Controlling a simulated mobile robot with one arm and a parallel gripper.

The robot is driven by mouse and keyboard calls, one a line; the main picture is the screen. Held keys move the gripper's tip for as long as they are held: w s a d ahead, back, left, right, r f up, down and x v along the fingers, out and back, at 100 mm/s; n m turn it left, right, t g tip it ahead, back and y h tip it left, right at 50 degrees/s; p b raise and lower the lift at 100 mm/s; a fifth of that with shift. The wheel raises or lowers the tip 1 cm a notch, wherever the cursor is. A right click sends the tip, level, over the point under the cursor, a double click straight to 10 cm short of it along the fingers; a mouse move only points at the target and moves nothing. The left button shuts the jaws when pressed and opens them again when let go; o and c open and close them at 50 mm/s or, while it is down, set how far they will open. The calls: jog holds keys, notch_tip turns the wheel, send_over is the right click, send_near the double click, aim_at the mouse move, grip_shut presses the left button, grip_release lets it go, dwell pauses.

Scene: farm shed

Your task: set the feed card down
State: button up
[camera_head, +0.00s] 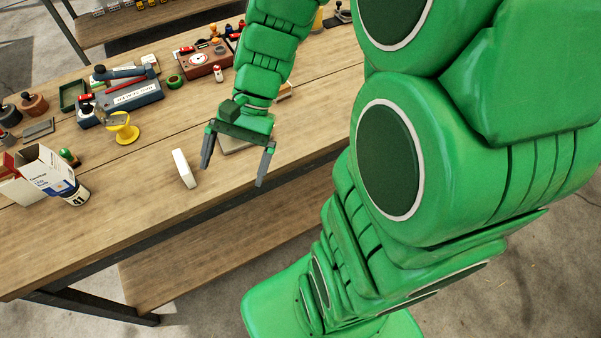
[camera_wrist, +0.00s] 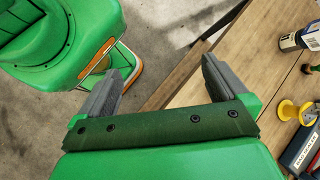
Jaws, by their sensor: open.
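My gripper (camera_head: 233,172) is open, with its two grey fingers apart above the front part of the wooden bench (camera_head: 135,190). In the wrist view my gripper (camera_wrist: 163,76) shows nothing between its fingers; the bench edge and floor lie beyond them. A small white slab (camera_head: 184,168) is on the bench just left of the fingers, apart from them. A flat tan piece (camera_head: 236,144) lies partly hidden behind my gripper. I cannot tell whether either one is the feed card.
A white carton (camera_head: 46,171) and a cup marked 41 (camera_head: 76,195) stand at the left. A brown box with a dial (camera_head: 203,60) is farther back. Bare bench lies between the cup and the white slab.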

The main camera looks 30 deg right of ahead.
jog(key=s+d+r+n+t+h, duration=0.2)
jog(key=s+d+r+n+h, duration=0.3)
jog(key=s, duration=0.6)
jog(key=shift+d+n+h, duration=0.9)
jog(key=shift+d+n, duration=0.2)
jog(key=shift+d, duration=0.25)
jog(key=shift+s+f, duration=0.1)
